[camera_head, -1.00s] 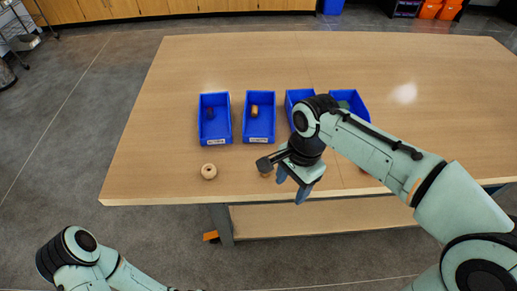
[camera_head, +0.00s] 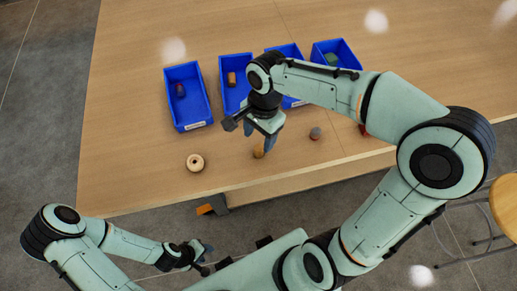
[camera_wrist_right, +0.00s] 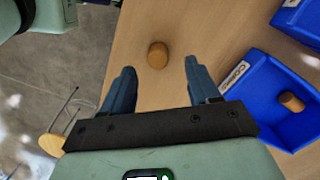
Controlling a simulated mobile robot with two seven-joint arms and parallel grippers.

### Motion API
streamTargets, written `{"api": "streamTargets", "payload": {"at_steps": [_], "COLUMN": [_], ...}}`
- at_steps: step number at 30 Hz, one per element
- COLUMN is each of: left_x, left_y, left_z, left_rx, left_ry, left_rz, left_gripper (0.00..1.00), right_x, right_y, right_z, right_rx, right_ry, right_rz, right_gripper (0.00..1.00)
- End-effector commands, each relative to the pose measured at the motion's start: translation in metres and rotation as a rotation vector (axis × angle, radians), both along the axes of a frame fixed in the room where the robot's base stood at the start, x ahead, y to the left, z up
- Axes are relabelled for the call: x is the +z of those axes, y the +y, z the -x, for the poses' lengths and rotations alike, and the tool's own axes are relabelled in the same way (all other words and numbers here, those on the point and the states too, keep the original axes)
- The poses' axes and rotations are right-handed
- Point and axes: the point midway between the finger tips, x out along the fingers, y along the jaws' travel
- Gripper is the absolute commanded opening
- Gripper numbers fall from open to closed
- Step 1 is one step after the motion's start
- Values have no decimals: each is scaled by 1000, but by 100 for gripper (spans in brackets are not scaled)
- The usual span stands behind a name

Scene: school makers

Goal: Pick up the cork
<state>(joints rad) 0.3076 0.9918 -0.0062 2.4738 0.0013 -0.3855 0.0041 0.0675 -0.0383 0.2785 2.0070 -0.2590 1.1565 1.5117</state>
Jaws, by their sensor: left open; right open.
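The cork (camera_head: 258,151), a small brown cylinder, stands on the table near its front edge, partly hidden by my right gripper in the head view. It also shows in the right wrist view (camera_wrist_right: 158,55), just ahead of and between the spread fingers, not held. My right gripper (camera_head: 268,137) is open and empty, above and close to the cork; its two blue fingers also show in the right wrist view (camera_wrist_right: 158,88). My left gripper (camera_head: 205,260) is open and empty, low and off the table's front edge.
Several blue bins stand in a row behind; the second bin (camera_head: 237,104) holds a similar brown cylinder (camera_head: 232,79). A wooden ring (camera_head: 195,162) lies left of the cork, a grey-brown ball (camera_head: 315,133) right of it. A stool (camera_head: 505,205) stands at right.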

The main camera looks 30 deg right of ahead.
Motion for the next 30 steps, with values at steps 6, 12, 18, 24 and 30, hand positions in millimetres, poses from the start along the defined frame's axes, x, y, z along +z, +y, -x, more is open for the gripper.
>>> {"api": "streamTargets", "payload": {"at_steps": [6,12,18,24,30], "left_x": [-1,-3,-4,-3,-3], "left_y": [0,0,0,0,0], "left_z": [0,2,2,2,2], "left_rx": [0,0,-1,-1,-1], "left_ry": [0,1,2,2,2], "left_rz": [0,0,0,0,0], "left_gripper": [43,43,43,43,43], "right_x": [-16,-47,-58,-57,-57], "right_y": [1,2,4,4,4], "right_z": [3,7,7,6,6], "right_rx": [0,1,1,1,1], "right_ry": [3,3,-2,-2,-2], "right_rz": [0,0,-1,-1,-1], "right_gripper": [60,60,60,50,0]}}
